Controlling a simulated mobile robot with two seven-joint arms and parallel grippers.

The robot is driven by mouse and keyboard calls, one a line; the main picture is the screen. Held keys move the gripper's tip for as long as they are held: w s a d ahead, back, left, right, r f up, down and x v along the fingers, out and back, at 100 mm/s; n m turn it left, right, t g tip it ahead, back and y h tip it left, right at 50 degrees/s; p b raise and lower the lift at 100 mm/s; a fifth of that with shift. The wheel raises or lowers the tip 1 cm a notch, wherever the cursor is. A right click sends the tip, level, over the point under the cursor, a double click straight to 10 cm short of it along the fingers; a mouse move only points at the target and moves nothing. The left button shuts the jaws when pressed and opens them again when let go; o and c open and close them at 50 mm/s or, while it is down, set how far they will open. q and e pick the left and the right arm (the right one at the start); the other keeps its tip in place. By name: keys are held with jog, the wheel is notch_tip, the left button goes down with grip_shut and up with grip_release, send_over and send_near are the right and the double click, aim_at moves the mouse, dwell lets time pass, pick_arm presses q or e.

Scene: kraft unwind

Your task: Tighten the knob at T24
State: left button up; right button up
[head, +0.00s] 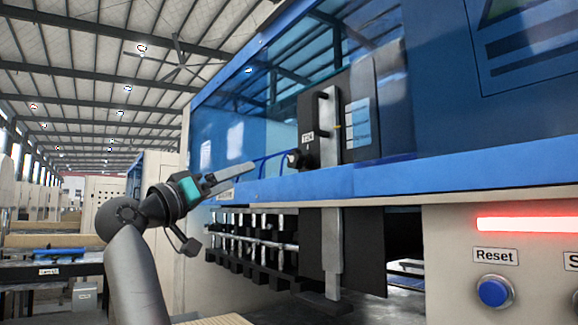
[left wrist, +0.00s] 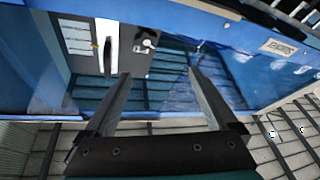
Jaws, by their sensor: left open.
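The dark knob (head: 296,158) sticks out from the left side of a black panel, just below the T24 label (head: 308,137). In the left wrist view the knob (left wrist: 148,43) shows beyond the fingers, near the small white label, with clear space between. My left gripper (head: 238,176) is open, with nothing between its fingers. It is to the left of the knob and a little lower in the head view, apart from it. In the left wrist view both fingers (left wrist: 158,75) are spread wide. My right gripper is not in view.
A blue frame rail (head: 370,180) runs below the knob, in front of the machine's blue windows. A metal upright (head: 331,125) stands right of the knob. A row of metal rods (head: 250,235) hangs below the rail. A blue Reset button (head: 494,291) is at lower right.

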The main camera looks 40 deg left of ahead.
aim_at(293, 162)
pick_arm(q)
jog(key=w+d+r+p, duration=0.1)
jog(key=w+p, duration=0.1)
jog(key=w, duration=0.2)
jog(key=w+d+r+h+p, duration=0.1)
jog(key=w+r+p, duration=0.1)
jog(key=w, duration=0.3)
jog(key=w+d+r+h+p, duration=0.1)
jog(key=w+r+p, duration=0.1)
jog(key=w, duration=0.3)
jog(key=shift+d+m, duration=0.3)
jog(key=shift+m, duration=0.1)
jog(key=shift+f, duration=0.1)
jog(key=c, duration=1.4)
